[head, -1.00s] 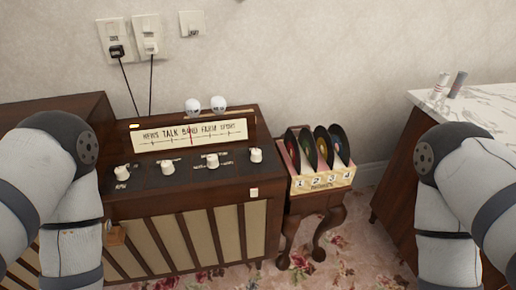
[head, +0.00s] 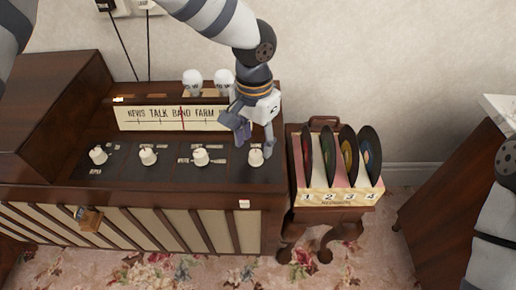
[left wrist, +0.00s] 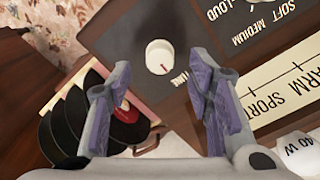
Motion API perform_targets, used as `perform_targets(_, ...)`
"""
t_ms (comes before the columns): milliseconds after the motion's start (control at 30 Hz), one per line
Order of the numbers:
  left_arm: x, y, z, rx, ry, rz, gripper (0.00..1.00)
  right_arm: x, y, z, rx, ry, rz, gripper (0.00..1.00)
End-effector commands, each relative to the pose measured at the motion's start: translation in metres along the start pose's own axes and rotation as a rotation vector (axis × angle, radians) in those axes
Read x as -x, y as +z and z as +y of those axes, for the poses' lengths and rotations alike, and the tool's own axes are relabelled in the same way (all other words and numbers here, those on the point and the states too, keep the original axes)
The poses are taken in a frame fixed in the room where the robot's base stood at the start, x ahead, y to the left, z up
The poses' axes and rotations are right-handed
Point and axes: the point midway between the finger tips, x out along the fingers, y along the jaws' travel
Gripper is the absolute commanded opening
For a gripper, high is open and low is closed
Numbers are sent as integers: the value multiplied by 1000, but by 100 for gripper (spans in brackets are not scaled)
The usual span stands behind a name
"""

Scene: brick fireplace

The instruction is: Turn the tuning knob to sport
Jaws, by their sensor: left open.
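The radio's dial (head: 165,118) reads NEWS, TALK, BAND, FARM, with its right end hidden behind my left gripper; a red needle (head: 183,118) stands near BAND. SPORT shows on the dial in the left wrist view (left wrist: 268,100). The tuning knob (head: 256,156), white and round, is the rightmost on the dark panel. In the left wrist view the knob (left wrist: 160,56), marked TUNING, lies ahead, between the directions of the fingers. My left gripper (head: 252,140) is open and empty, just above the knob; contact cannot be told. My right gripper is out of view.
Other white knobs (head: 148,155) sit left on the panel. Bulbs (head: 192,82) stand on the radio's top, behind the dial. A record rack (head: 340,194) on a small stand is close to the right. Carpet lies in front.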

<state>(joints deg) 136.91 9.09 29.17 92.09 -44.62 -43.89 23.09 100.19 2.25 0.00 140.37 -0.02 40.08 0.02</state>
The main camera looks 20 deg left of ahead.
Motion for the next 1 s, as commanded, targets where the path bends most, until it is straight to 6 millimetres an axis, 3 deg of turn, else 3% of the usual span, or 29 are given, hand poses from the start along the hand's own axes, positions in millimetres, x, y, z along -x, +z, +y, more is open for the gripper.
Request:
perform_targets(33, -14, 1, 0, 0, 2, -7, 47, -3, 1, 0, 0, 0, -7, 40)
perform_targets(200, -38, 1, 0, 0, 1, -3, 47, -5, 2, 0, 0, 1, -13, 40)
perform_targets(533, -42, 0, 0, -1, 0, 2, 47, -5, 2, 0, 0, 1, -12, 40)
perform_targets(733, -42, 0, 0, -1, 0, 1, 2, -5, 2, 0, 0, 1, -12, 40)
perform_targets(1000, -42, 0, 0, -13, 0, 1, 0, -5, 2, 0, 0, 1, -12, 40)
